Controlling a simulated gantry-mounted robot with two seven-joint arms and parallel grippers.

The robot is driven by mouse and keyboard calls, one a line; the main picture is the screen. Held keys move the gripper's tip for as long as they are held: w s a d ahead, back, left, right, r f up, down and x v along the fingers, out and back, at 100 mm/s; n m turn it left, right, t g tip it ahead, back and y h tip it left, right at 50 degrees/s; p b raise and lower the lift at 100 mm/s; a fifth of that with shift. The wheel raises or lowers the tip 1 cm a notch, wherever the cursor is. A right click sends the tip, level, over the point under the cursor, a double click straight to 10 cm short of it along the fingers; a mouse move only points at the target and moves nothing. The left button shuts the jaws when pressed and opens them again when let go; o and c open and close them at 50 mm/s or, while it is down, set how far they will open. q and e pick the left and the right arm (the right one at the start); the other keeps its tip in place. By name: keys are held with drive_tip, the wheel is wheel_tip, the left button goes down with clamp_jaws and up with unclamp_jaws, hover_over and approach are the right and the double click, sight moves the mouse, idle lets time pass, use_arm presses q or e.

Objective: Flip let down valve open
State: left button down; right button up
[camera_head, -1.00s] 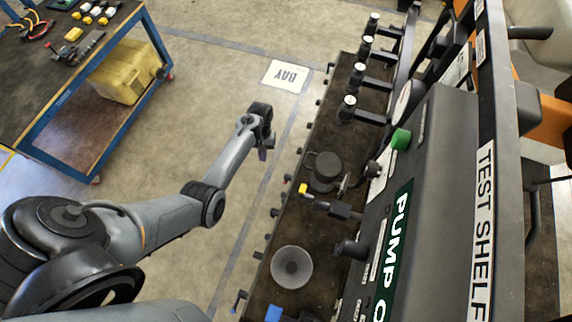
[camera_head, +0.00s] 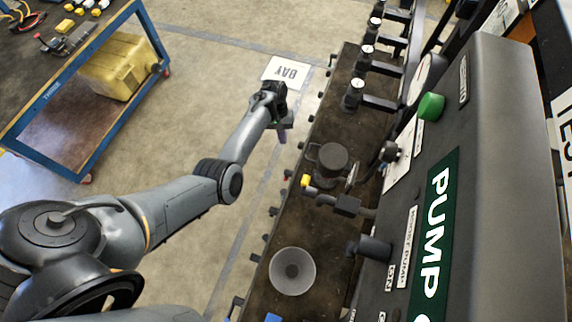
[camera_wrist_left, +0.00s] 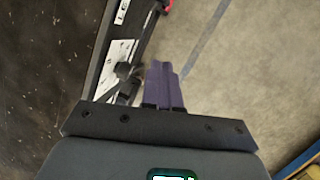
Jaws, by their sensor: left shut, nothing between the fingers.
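My left gripper (camera_head: 282,134) hangs over the floor, just left of the dark test shelf, with a gap between them in the head view. Its purple fingers (camera_wrist_left: 165,84) are shut together and empty in the left wrist view. A small valve with a yellow handle end (camera_head: 305,181) sits on the shelf, lower right of the gripper. In the left wrist view a black knob or lever (camera_wrist_left: 128,74) is left of the fingertips, beside a white label strip (camera_wrist_left: 117,62). I cannot tell which fitting is the let down valve. My right gripper is out of view.
The shelf (camera_head: 315,230) carries a grey funnel (camera_head: 292,271), a round black cap (camera_head: 333,158) and several gauges. The pump panel (camera_head: 490,190) with a green button (camera_head: 431,106) rises at right. A blue-framed cart (camera_head: 112,125) stands at upper left. The floor between is clear.

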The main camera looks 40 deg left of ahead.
use_arm(q)
drive_tip(key=shift+f, duration=0.15)
